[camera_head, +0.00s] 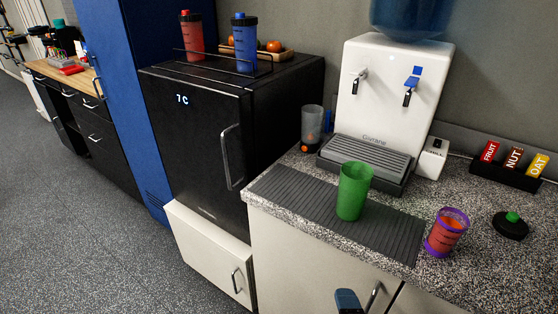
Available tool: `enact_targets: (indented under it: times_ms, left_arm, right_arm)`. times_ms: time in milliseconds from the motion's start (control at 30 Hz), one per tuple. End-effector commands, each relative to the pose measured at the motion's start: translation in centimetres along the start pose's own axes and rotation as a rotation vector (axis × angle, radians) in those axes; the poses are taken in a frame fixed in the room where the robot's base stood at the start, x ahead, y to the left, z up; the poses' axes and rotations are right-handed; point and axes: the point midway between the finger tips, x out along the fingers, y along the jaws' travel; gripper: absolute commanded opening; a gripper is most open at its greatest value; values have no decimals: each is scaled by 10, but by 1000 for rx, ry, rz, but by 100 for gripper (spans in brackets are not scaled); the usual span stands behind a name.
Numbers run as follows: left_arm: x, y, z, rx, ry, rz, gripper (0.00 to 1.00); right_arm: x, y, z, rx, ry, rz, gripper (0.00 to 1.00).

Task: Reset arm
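A small dark blue-grey tip (347,301) shows at the bottom edge, in front of the white cabinet under the counter. It looks like the end of my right gripper, but most of it is cut off, so I cannot tell whether it is open or shut. My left gripper is out of view. A green cup (354,190) stands upright on the dark ribbed mat (285,190) on the counter. A purple-rimmed cup with red contents (446,233) stands to the right of the mat. A black lid with a green knob (511,225) lies farther right.
A white water dispenser (390,100) stands at the back of the speckled counter, with a clear shaker (312,128) beside it. A black fridge (200,140) bears a red bottle (191,36) and a blue bottle (244,42). Labelled boxes (512,158) sit right. Floor at left is clear.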

Motion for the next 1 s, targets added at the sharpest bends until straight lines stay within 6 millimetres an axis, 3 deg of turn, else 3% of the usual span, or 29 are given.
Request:
enact_targets:
  times_ms: [300,433,600,700,1000]
  left_arm:
    - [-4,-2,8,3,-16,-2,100]
    - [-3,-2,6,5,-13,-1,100]
    - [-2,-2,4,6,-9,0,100]
    - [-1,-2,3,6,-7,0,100]
    - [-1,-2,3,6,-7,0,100]
  right_arm:
    - [0,-65,63,956,-43,-177,94]
    - [-9,-89,101,1250,-119,-205,94]
    - [-30,-116,151,1377,-230,-208,94]
    - [-40,-124,168,1367,-274,-203,94]
    - [-48,-130,171,1364,-292,-210,94]
